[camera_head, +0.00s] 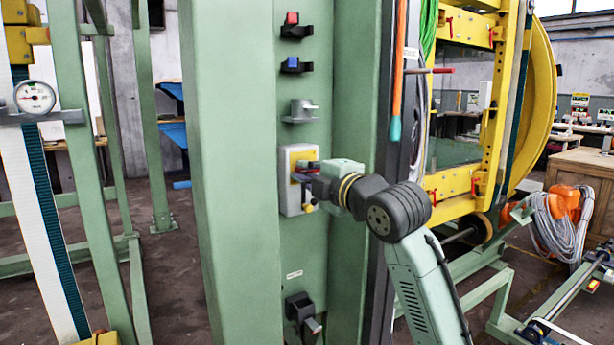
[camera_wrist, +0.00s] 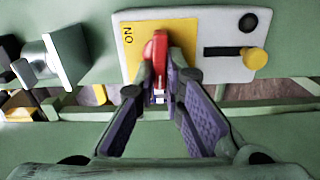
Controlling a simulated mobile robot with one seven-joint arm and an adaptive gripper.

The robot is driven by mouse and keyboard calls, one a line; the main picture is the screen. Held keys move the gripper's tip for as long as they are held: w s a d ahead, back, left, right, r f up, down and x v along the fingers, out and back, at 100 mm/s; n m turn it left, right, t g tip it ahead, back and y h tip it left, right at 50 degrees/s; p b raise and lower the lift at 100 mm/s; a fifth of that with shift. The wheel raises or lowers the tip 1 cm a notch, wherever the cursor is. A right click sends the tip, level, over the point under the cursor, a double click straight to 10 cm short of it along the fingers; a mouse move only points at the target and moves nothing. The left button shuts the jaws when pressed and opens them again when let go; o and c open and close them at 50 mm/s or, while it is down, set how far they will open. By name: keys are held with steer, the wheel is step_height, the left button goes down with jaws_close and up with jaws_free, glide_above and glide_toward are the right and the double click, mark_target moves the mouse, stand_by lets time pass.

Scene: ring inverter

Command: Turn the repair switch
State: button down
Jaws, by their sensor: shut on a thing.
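The repair switch is a grey box with a yellow plate (camera_wrist: 187,25) and a red handle (camera_wrist: 159,48), mounted on a green column. In the wrist view "ON" is printed at the plate's left side. In the head view the switch box (camera_head: 287,205) sits midway up the column panel. My gripper (camera_head: 303,174) reaches it from the right. In the wrist view my gripper (camera_wrist: 163,85) has its two fingers closed on either side of the red handle. The fingertips hide part of the handle.
A yellow knob (camera_wrist: 255,58) on a black slot sits right of the plate in the wrist view. Above the switch on the column are a grey fitting (camera_head: 301,111), a blue-topped part (camera_head: 294,65) and a red-topped part (camera_head: 295,26). An orange-handled tool (camera_head: 397,70) hangs close to my arm.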

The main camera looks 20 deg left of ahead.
steer(key=shift+n, duration=0.4)
steer(key=c, duration=1.7)
jaws_free()
steer(key=shift+d, duration=0.1)
steer(key=v, duration=1.1)
steer(key=shift+s+d+f, duration=0.1)
steer(key=shift+s+d, duration=0.2)
